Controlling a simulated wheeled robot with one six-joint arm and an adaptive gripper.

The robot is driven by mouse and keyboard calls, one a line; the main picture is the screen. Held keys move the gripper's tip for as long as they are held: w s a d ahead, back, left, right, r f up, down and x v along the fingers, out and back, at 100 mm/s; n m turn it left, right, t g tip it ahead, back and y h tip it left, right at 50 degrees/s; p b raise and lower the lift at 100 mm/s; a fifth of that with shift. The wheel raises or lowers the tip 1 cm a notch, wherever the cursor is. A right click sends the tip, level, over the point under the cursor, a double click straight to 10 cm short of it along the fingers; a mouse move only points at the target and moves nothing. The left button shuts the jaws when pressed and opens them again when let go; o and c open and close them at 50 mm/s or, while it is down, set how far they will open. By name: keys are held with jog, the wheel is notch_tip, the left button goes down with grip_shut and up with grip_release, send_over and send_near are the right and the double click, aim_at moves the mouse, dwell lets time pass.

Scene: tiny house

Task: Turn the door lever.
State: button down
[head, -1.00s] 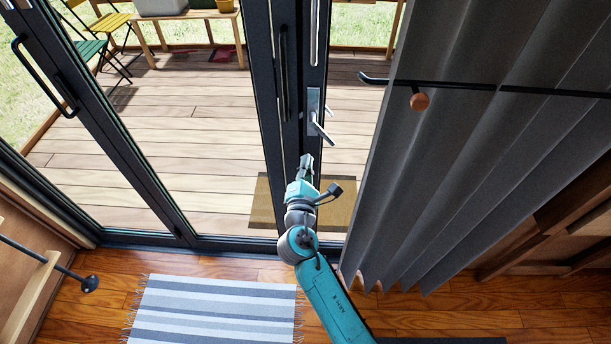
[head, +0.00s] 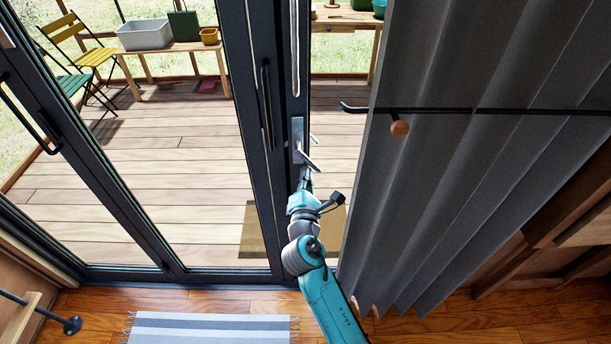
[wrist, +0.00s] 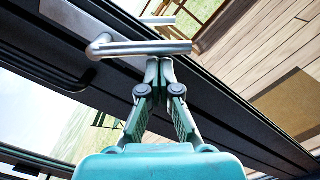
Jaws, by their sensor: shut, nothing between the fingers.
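The metal door lever (head: 309,162) sits on a silver plate (head: 297,132) on the dark door frame. In the head view it slopes down to the right. In the wrist view the lever (wrist: 140,48) is a bent round bar running across the picture just past my fingertips. My gripper (head: 305,172) is at the lever, its tips meeting the bar's lower edge in the picture. In the wrist view my gripper (wrist: 158,64) has its two fingertips together, with nothing between them. Whether the tips touch the bar or are slightly short of it I cannot tell.
A grey curtain (head: 450,180) hangs close to the right of my arm, with a black rod (head: 440,110) across it. A long black pull handle (head: 267,105) is left of the lever. A striped rug (head: 210,327) lies on the floor. A deck shows through the glass.

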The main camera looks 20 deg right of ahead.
aim_at(317, 171)
jog(key=shift+s+d+r+n, duration=0.1)
jog(key=shift+d+n, duration=0.2)
jog(key=shift+n, duration=0.3)
jog(key=n, duration=0.1)
jog(key=d+r+n, duration=0.1)
jog(key=d+n, duration=0.1)
jog(key=n, duration=0.1)
jog(key=shift+s+r, duration=0.2)
jog(key=shift+s, duration=0.1)
jog(key=n, duration=0.1)
jog(key=d+r+n, duration=0.1)
jog(key=n, duration=0.1)
jog(key=r+n, duration=0.1)
jog(key=shift+s+d+r, duration=0.2)
jog(key=shift+s+r, duration=0.05)
jog(key=shift+r, duration=0.15)
dwell(0.3)
